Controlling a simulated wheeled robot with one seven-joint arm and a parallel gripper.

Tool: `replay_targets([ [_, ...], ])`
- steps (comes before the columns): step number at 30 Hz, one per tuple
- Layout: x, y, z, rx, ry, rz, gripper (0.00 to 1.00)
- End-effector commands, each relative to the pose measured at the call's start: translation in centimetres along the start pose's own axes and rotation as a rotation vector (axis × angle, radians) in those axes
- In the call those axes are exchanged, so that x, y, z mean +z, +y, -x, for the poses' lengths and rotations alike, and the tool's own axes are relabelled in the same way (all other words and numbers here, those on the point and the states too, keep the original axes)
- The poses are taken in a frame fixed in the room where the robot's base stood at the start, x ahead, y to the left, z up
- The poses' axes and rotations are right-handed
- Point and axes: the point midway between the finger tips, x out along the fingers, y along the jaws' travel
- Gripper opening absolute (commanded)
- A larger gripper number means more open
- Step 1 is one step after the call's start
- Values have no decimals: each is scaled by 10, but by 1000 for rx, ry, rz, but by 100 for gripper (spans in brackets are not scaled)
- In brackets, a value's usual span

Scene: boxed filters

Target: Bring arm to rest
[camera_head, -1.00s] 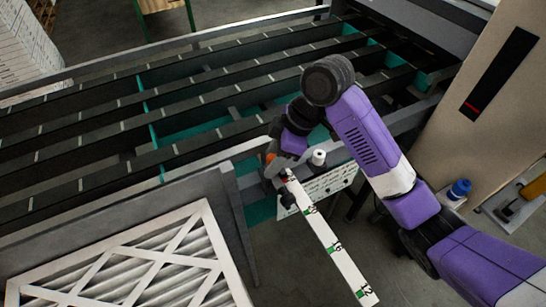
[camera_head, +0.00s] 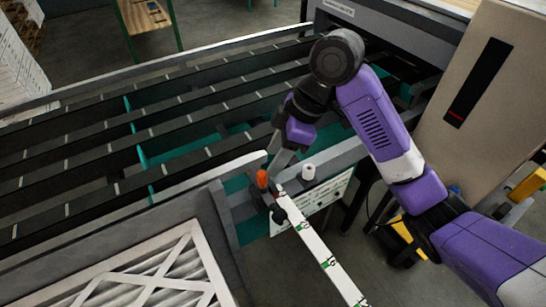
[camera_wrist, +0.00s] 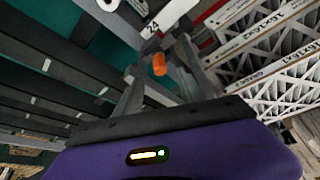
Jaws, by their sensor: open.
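My arm, purple and white, reaches in from the lower right of the head view and bends over at a black joint. My gripper (camera_head: 282,162) points down by the corner of the conveyor's near rail. It is open, and I see nothing held in it. In the wrist view its two grey fingers (camera_wrist: 160,85) stand apart. An orange knob (camera_head: 262,180) lies just beyond the fingers; it also shows between them in the wrist view (camera_wrist: 159,64). Whether a finger touches it I cannot tell.
A slatted conveyor (camera_head: 95,135) fills the left and middle. A pleated boxed filter (camera_head: 150,275) lies at the lower left. A white numbered strip (camera_head: 318,248) juts toward me, beside a white roll (camera_head: 309,172). A beige cabinet (camera_head: 490,60) stands at the right, near the arm.

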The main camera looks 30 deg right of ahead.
Motion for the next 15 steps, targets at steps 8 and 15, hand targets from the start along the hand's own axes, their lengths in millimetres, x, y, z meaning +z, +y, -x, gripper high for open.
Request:
replay_targets([
  [8,0,0,0,0,0,1,47],
  [15,-11,7,0,28,45,-28,47],
])
